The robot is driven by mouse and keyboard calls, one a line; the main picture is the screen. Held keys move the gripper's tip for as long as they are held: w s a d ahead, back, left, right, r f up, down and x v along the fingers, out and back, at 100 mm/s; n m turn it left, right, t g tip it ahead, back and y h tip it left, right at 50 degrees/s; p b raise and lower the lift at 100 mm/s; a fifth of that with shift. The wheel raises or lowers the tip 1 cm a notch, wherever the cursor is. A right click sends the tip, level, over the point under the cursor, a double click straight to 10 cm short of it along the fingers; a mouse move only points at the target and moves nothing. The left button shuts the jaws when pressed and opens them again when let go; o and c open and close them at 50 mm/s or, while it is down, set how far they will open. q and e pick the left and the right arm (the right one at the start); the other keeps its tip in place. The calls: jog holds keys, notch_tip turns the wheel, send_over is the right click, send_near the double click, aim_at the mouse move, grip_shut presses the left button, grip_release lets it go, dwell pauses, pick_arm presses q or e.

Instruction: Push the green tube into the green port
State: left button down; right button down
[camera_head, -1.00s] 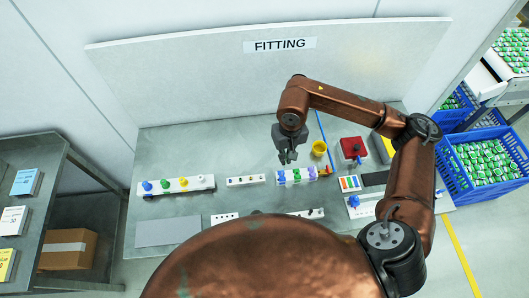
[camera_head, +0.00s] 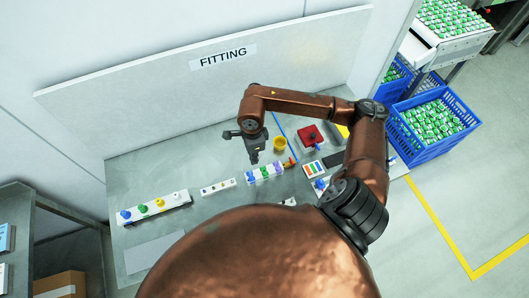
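A long white strip (camera_head: 174,203) on the left of the bench bears blue, green, yellow and white knob-like parts in a row. Its green part (camera_head: 143,209) is second from the left. I cannot tell which green part is the tube and which the port. My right gripper (camera_head: 243,147) is above and behind this block, its fingers spread apart, with nothing visible between them. My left gripper is out of view.
A small white strip (camera_head: 218,187) lies between the two. A yellow cup (camera_head: 280,145), a red box (camera_head: 310,137) and a tray of coloured strips (camera_head: 314,169) stand to the right. A grey mat (camera_head: 155,253) lies front left. My own copper arm hides the front of the bench.

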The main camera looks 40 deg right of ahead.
jog(key=shift+s+d+f+m+b, duration=0.25)
jog(key=shift+d+f+m, duration=0.35)
jog(key=shift+f+m, duration=0.6)
jog(key=shift+s+d+f+m+b, duration=0.2)
jog(key=shift+s+d+f+m, duration=0.35)
jog(key=shift+m, duration=1.05)
jog(key=shift+s+d+f+m+b, duration=0.2)
jog(key=shift+d+f+m, duration=0.4)
jog(key=shift+f+m, duration=0.7)
jog(key=shift+w+b, duration=0.1)
jog(key=shift+b, duration=0.4)
jog(key=shift+f+b, duration=0.3)
jog(key=shift+b, duration=0.2)
jog(key=shift+f+b, duration=0.85)
jog(key=shift+f, duration=0.15)
jog(key=c, duration=2.1)
grip_release()
